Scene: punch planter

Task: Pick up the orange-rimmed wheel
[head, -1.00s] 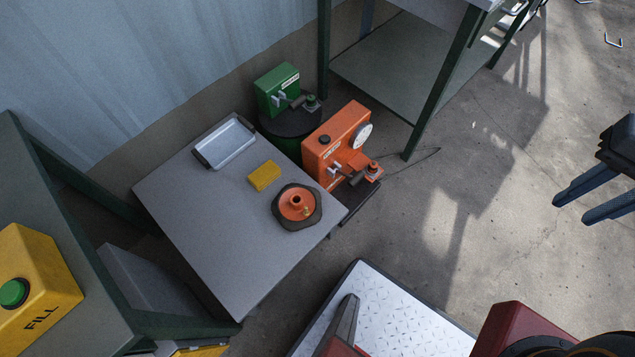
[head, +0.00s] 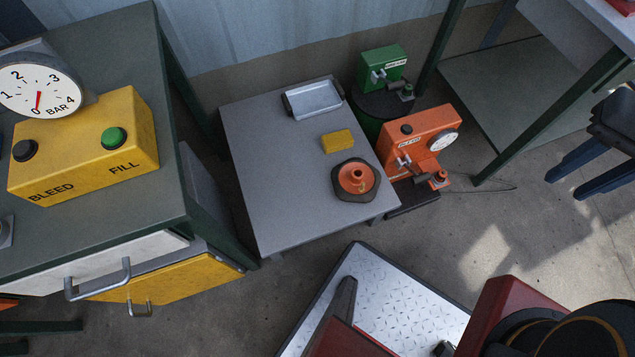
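The orange-rimmed wheel (head: 356,179) lies flat on the low grey table (head: 285,185), near its right front corner. It has a dark, angular tyre and an orange middle with a raised hub. My gripper (head: 567,188) is at the right edge of the head view, well to the right of the wheel and apart from it. Its two dark blue fingers are spread with nothing between them.
A yellow block (head: 338,141) and a metal tray (head: 313,98) share the table. An orange machine (head: 418,138) and a green machine (head: 382,68) stand beside it. A workbench with a yellow gauge box (head: 83,150) is at left. Concrete floor (head: 520,235) is open at right.

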